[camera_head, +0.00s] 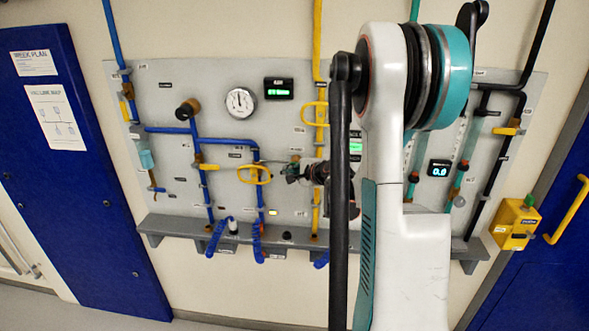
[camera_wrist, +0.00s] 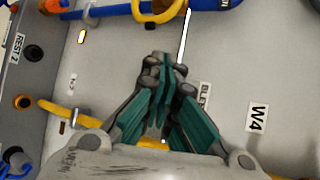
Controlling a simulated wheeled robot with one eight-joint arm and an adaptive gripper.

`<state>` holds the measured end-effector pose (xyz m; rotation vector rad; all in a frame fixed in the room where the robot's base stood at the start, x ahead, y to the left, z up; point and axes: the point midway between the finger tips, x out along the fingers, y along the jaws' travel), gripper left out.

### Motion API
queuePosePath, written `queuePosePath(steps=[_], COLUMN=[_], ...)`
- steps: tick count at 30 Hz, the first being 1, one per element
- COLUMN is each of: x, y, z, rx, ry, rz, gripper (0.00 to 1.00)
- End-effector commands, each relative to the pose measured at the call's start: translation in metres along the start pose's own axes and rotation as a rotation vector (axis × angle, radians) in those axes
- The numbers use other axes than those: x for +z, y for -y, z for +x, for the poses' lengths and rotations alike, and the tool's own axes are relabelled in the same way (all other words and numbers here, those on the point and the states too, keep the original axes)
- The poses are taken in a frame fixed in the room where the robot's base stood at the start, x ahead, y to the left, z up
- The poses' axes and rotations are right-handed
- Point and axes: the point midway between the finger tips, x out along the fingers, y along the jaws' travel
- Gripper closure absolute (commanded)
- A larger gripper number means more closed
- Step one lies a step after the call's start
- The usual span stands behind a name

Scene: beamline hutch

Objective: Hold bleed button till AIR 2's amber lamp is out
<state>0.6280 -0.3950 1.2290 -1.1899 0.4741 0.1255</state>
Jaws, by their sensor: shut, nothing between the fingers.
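My gripper (camera_head: 294,172) is in front of the panel (camera_head: 285,100), right of a yellow ring handle (camera_head: 254,174). In the wrist view its green fingers (camera_wrist: 163,65) are shut together with nothing between them, tips toward the panel. A partly covered label reading "BLE…" (camera_wrist: 205,96) is just right of the fingers. The bleed button itself is not visible; the fingers cover the area beside that label. I cannot tell whether the tips touch anything. A small amber lamp (camera_head: 273,212) glows low on the panel; a glowing lamp also shows in the wrist view (camera_wrist: 81,36).
Blue, yellow and black pipes run over the panel, with a round gauge (camera_head: 240,101) and a green display (camera_head: 279,89). A ledge (camera_head: 180,224) with coiled blue hoses runs below. A yellow box (camera_head: 514,223) is at right. My arm hides the panel's right-middle part.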

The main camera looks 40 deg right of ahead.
Motion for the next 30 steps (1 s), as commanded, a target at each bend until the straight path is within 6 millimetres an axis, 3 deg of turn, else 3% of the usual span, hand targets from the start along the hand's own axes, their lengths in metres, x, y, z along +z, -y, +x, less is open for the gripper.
queuePosePath(steps=[30], x=[-0.0056], y=[0.0054], z=[0.0072], rx=[0.000], ry=[-0.001], rz=[0.000], gripper=[1.00])
